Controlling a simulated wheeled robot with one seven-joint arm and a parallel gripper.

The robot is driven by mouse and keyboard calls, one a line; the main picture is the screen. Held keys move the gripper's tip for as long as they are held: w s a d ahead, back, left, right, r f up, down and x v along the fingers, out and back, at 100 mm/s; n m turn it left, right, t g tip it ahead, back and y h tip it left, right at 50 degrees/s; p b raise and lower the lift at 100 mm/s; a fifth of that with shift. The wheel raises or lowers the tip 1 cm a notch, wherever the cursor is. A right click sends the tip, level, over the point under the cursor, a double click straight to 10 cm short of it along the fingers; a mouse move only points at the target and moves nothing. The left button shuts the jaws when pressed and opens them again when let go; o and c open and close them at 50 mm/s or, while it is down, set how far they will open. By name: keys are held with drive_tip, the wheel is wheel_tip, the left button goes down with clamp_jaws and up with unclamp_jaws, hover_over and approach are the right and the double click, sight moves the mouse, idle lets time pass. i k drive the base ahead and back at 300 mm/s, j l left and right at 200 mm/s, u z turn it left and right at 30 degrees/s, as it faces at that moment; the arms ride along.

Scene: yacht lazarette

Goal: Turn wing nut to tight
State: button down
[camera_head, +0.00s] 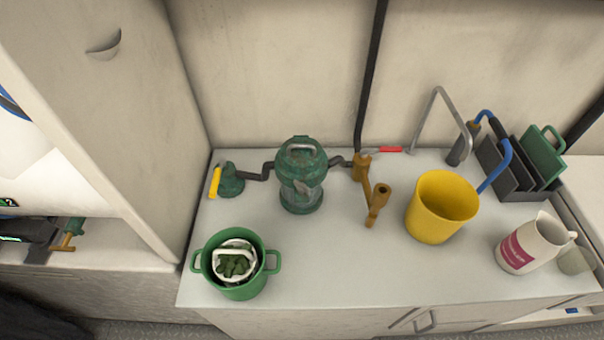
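I cannot make out a wing nut for certain in the head view. An orange-brown jointed piece (381,193) with knob-like ends lies on the white counter (330,265), right of the green lantern. A smaller green piece with an orange-brown cross handle (70,236) is at the far left, beside a dark object; whether either carries a wing nut is too small to tell. My gripper is not recognisable in this view.
On the counter stand a green lantern (302,177), a green two-handled pot (244,283), a yellow bucket (440,208) and a white jug (533,243). A dark rack (510,180) stands at the back right. The counter's front middle is clear. A tall pale panel (120,110) rises at left.

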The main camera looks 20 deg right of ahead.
sight(302, 187)
drive_tip(key=k+j+u, duration=0.1)
drive_tip(key=u, duration=0.25)
drive_tip(key=k+j+u, duration=0.45)
drive_tip(key=u, duration=0.25)
